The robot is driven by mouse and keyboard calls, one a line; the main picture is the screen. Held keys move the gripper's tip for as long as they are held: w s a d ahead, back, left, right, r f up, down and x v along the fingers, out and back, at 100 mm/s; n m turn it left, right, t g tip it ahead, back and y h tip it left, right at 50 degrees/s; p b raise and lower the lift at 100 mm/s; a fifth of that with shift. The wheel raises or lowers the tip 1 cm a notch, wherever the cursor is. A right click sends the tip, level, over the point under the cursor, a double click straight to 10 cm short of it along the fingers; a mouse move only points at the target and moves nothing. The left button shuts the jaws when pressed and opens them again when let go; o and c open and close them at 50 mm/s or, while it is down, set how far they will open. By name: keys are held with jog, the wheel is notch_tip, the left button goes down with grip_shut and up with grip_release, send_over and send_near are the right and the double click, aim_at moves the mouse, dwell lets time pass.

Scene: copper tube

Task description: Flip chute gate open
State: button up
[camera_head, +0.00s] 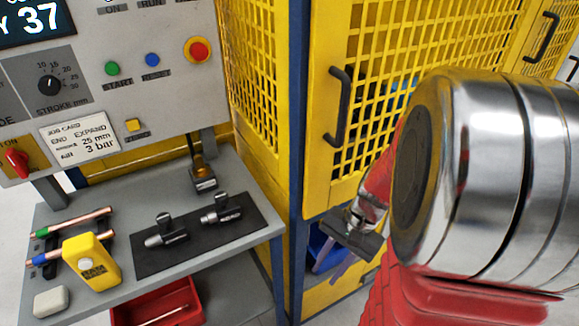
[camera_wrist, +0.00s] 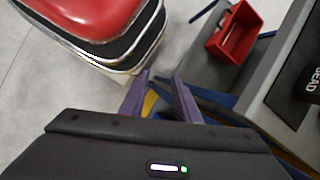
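I cannot clearly make out a chute gate in either view. In the head view, a blue part (camera_head: 318,246) shows in an opening low on the yellow machine, below the caged door; my gripper (camera_head: 335,268) hides some of it. My gripper points downward in front of this opening. In the wrist view, the two purple fingers of my gripper (camera_wrist: 162,80) stand apart with nothing between them. I cannot tell whether a finger touches the blue part.
The yellow caged door (camera_head: 400,90) has a black handle (camera_head: 341,108). At left, a grey bench (camera_head: 90,285) carries copper tubes (camera_head: 82,222), a yellow gauge (camera_head: 91,260) and a black mat (camera_head: 190,262). A red bin (camera_head: 125,313) sits under it, also in the wrist view (camera_wrist: 236,35).

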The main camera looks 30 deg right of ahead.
jog(key=w+d+f+m+t+y, duration=0.1)
jog(key=d+f+m+t+y, duration=0.25)
jog(key=m, duration=0.65)
jog(key=w+d+f+m+t+y, duration=0.15)
jog(key=f+m+t, duration=0.25)
jog(key=f+m, duration=0.4)
jog(key=w+d+f+m+t+h, duration=0.1)
jog(key=w+d+m+t+h, duration=0.1)
jog(key=d+m+t+h, duration=0.2)
jog(key=w+d+f+m+t+h, duration=0.2)
jog(key=d+m+t+h, duration=0.2)
jog(key=d+m, duration=0.7)
jog(key=m, duration=0.8)
jog(key=shift+d+f+h, duration=0.25)
jog(key=shift+f+h, duration=0.05)
jog(key=shift+h, duration=0.1)
jog(key=shift+x, duration=6.9)
grip_shut()
